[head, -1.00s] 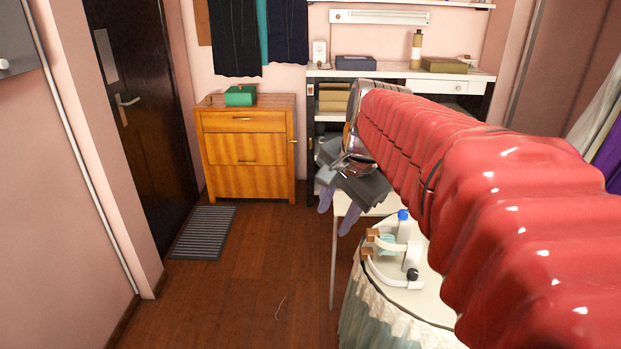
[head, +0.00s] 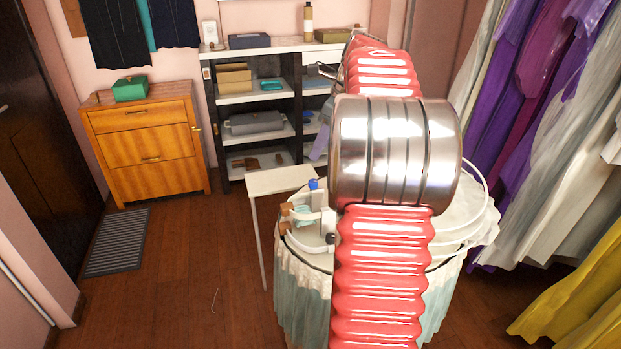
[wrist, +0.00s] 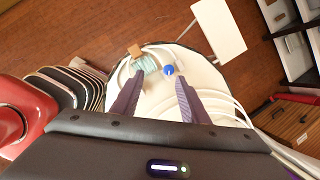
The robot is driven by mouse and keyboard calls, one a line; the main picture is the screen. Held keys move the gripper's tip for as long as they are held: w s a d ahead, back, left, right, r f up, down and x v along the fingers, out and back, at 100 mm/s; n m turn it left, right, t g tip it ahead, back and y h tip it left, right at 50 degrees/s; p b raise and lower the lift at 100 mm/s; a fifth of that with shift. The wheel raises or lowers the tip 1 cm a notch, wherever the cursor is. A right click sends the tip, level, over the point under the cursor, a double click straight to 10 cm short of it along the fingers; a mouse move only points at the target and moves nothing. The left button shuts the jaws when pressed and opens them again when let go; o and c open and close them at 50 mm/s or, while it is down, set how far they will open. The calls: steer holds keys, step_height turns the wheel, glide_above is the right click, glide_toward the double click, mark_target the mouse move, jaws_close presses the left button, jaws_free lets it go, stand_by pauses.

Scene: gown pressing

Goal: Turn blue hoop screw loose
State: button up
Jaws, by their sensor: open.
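The blue hoop screw (head: 313,184) is a small blue knob on a white fitting at the back left of a round table (head: 292,262) with a white top and a pale pleated skirt. In the wrist view the blue screw (wrist: 168,70) shows between the fingertips of my gripper (wrist: 160,78), nearer the right finger. The two purple-grey fingers are apart with nothing held. How far above the screw they are, I cannot tell. In the head view my arm hides most of the gripper and much of the table.
White curved hoops with brown blocks (head: 286,209) and a black knob (head: 331,238) lie on the round table. A small white side table (head: 280,180) stands beside it. Shelves (head: 258,98) stand behind; hanging gowns (head: 550,130) fill the right. Floor at left is mostly clear.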

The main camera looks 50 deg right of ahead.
mark_target(313, 181)
steer(key=d, duration=0.1)
steer(key=d+m, duration=0.2)
steer(key=shift+s+d+f, duration=0.3)
steer(key=shift+s+f, duration=0.05)
steer(key=shift+s, duration=0.05)
steer(key=shift+f, duration=0.1)
steer(key=x, duration=1.3)
steer(key=shift+w+a+f, duration=0.1)
steer(key=shift+w+f, duration=0.1)
steer(key=shift+w, duration=0.05)
steer(key=shift+c, duration=0.2)
